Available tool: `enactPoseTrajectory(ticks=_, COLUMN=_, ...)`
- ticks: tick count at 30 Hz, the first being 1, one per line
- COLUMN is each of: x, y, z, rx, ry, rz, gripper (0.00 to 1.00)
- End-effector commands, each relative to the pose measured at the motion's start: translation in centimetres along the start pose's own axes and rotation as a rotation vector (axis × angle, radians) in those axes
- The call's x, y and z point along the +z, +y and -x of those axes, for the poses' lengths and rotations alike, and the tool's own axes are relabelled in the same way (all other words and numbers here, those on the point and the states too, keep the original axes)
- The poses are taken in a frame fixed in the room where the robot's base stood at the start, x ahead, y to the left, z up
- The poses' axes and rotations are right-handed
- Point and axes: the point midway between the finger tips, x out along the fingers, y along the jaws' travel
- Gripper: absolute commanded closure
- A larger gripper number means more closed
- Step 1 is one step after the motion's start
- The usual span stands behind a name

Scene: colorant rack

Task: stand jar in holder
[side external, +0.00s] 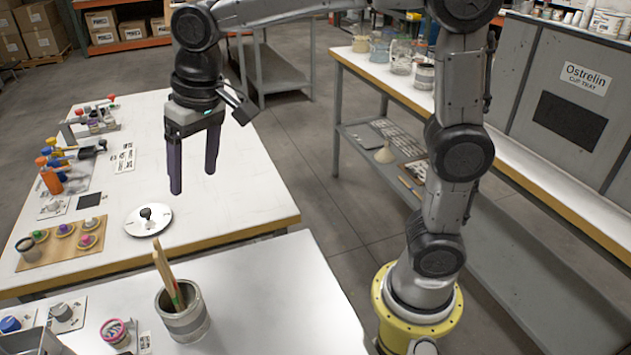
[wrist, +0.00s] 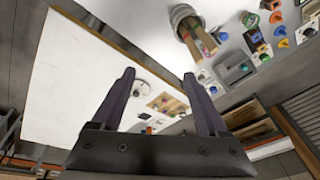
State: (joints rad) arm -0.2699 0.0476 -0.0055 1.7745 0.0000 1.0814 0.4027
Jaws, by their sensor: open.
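My gripper (side external: 193,182) is open and empty, pointing down above the white worktable. In the wrist view its two fingers (wrist: 159,73) stand apart with nothing between them. A wooden board (side external: 88,252) on the table's left holds small round pots with coloured tops and a grey tin (side external: 27,246). A small pink-rimmed jar (side external: 115,333) stands on the near table. I cannot tell which of these is the task's jar, or which thing is its holder. My gripper touches none of them.
A round white plate with a dark knob (side external: 137,228) lies below my gripper. A grey can (side external: 185,325) with wooden sticks rises on the near table. Orange-topped bottles (side external: 49,178) stand at the far left. Glass jars (side external: 401,57) stand on the back bench. The worktable's right part is clear.

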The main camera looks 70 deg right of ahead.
Motion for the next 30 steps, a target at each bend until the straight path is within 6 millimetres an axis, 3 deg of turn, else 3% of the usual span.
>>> enactPoseTrajectory(ticks=1, x=1.6, y=1.8, z=1.3, rx=-0.003, ry=0.027, rz=0.006, gripper=0.23)
enactPoseTrajectory(ticks=6, x=7.2, y=6.5, z=3.4, rx=-0.002, ry=0.106, rz=0.05, gripper=0.23)
enactPoseTrajectory(ticks=15, x=16.8, y=11.9, z=2.8, rx=0.029, ry=0.227, rz=0.122, gripper=0.23)
enactPoseTrajectory(ticks=21, x=19.4, y=13.0, z=1.8, rx=0.045, ry=0.26, rz=0.145, gripper=0.23)
enactPoseTrajectory(ticks=30, x=19.6, y=13.1, z=1.7, rx=0.046, ry=0.261, rz=0.149, gripper=0.23)
